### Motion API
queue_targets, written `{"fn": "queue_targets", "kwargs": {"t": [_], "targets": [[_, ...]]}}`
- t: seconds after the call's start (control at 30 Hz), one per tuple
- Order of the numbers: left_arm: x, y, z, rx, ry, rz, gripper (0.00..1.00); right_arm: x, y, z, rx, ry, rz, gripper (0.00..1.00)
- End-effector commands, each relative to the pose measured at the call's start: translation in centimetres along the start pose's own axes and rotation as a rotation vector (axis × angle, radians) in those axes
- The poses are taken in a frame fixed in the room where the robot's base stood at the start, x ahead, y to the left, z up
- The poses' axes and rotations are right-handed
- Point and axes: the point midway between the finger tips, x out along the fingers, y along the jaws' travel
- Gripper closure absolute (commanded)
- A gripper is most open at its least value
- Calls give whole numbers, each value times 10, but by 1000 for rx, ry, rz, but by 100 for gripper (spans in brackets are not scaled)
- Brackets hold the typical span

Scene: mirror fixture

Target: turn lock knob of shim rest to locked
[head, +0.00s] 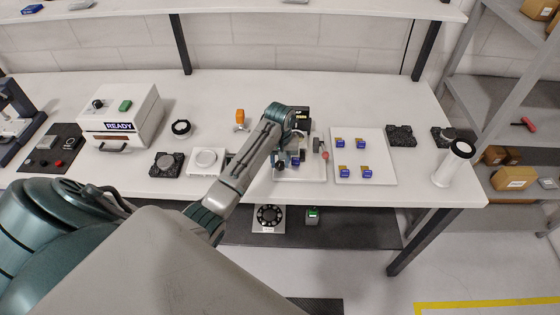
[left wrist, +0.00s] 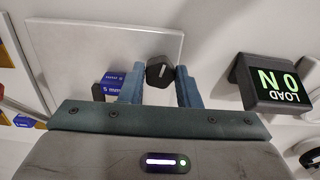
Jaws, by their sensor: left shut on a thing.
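The lock knob (left wrist: 160,72) is black and faceted, with a white line on its face. In the left wrist view it lies between the two blue fingers of my left gripper (left wrist: 158,76), which is shut on it. The white line runs roughly up and down there, slightly tilted. The knob is by a pale plate (left wrist: 85,45), which seems to be part of the shim rest. In the head view my left gripper (head: 287,157) reaches down over the plate (head: 312,173), and the knob cannot be made out. My right gripper is not in view.
Blue shim blocks (left wrist: 112,82) sit left of the fingers. A black display box (left wrist: 275,85) with green lettering stands close right. A white tray (head: 376,155) with several blue-and-brown blocks lies right of the plate. A white post (head: 449,168) stands near the table's right edge.

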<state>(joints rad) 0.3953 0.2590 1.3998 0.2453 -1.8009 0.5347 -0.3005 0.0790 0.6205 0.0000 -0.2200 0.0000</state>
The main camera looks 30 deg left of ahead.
Motion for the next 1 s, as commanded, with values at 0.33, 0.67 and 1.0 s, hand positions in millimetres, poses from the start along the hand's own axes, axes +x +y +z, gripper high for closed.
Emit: {"fn": "queue_targets", "kwargs": {"t": [0.33, 0.67, 1.0], "targets": [[0, -1, 0, 322, 1, -1, 93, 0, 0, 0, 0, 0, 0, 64], [-1, -1, -1, 635, 2, -1, 93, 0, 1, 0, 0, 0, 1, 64], [-1, -1, -1, 957, 2, -1, 93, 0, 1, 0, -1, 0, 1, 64]]}}
